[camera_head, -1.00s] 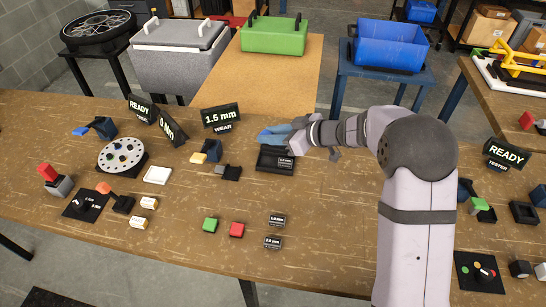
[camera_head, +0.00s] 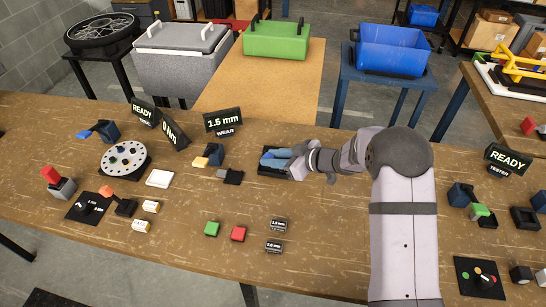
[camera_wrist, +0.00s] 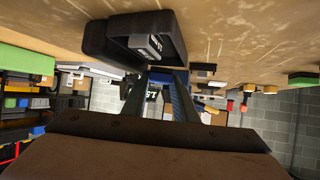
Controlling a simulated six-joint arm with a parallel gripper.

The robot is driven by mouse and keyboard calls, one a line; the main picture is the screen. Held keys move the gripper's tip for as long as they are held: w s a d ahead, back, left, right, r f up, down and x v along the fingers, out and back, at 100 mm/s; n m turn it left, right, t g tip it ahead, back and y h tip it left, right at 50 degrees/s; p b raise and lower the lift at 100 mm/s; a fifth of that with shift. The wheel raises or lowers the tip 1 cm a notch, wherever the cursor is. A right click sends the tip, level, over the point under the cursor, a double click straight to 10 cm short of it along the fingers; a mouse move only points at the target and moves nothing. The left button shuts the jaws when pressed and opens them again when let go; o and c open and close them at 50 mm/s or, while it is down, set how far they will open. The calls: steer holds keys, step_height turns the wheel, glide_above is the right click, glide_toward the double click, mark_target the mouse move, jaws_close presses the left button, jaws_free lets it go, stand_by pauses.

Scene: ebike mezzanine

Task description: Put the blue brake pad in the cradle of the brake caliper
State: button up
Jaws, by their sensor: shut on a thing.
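A light blue piece (camera_head: 82,134) sits against a dark blue block (camera_head: 106,131) at the left back. I cannot tell whether these are the brake pad and caliper. A similar dark blue block (camera_head: 214,152) has a yellow piece (camera_head: 200,162).
A disc with several holes (camera_head: 125,158), a white pad (camera_head: 160,178), a green block (camera_head: 211,229) and a red block (camera_head: 238,233) lie left and in front.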

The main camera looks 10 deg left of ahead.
steer(key=shift+f, duration=0.3)
steer(key=shift+f, duration=0.3)
steer(key=o, duration=0.9)
steer(key=shift+c, duration=0.2)
steer(key=shift+r, duration=0.15)
steer(key=shift+r, duration=0.25)
steer(key=b+v, duration=0.2)
steer(key=v, duration=1)
steer(key=shift+r, duration=0.3)
